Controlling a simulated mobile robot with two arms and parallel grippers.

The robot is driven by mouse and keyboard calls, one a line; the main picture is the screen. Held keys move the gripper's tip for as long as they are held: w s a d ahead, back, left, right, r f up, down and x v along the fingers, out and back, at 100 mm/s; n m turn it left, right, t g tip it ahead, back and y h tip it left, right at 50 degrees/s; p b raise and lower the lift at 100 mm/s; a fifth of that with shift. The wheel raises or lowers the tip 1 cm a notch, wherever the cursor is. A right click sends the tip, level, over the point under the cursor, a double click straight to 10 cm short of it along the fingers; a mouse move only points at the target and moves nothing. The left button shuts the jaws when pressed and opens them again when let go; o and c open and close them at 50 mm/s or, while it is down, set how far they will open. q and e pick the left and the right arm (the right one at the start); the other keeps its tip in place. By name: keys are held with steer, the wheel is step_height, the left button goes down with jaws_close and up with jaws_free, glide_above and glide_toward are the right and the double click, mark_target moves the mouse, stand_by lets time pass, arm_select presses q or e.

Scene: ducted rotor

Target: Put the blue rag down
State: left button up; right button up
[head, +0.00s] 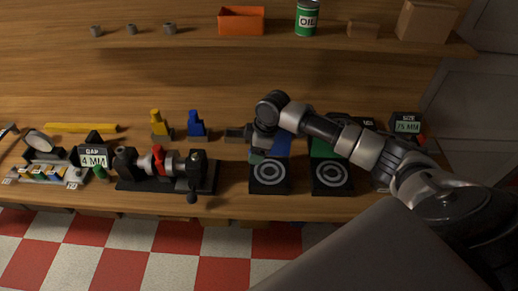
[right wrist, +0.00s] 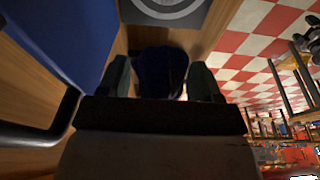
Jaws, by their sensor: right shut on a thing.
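My right arm reaches in from the right in the head view, and its gripper (head: 257,157) is over the bench by the left ring-marked pad (head: 268,188). In the right wrist view the gripper (right wrist: 162,78) is shut on the dark blue rag (right wrist: 161,68), which is bunched between the two fingers. I cannot tell whether the rag touches the bench. In the head view the rag is not clear behind the wrist. A blue panel (head: 283,147) stands behind the left pad; it also shows at left in the right wrist view (right wrist: 65,40). My left gripper is not in view.
A green-backed ring pad (head: 331,190) stands to the right. A dark fixture with a red part (head: 158,162) is left, beside a "GAP 4 MM" sign (head: 93,158). Yellow (head: 160,125) and blue (head: 197,125) pieces stand behind. A shelf (head: 200,40) holds an orange bin (head: 241,21) and an oil can (head: 306,18).

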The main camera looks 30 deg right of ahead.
stand_by(0.4)
steer(key=s+a+r+m+b, duration=0.1)
steer(key=s+a+r+m, duration=0.1)
steer(key=s, duration=0.3)
steer(key=s+a+r+m+t+h, duration=0.1)
steer(key=s+a+r+m, duration=0.2)
steer(key=s+a+m, duration=0.1)
steer(key=s+a+r+m+h+b, duration=0.1)
steer(key=s+a+r+m, duration=0.1)
steer(key=s+m, duration=0.3)
steer(key=shift+s+a+r+b, duration=0.25)
steer(key=shift+s+a+b, duration=0.15)
steer(key=shift+a, duration=0.4)
steer(key=shift+d, duration=0.1)
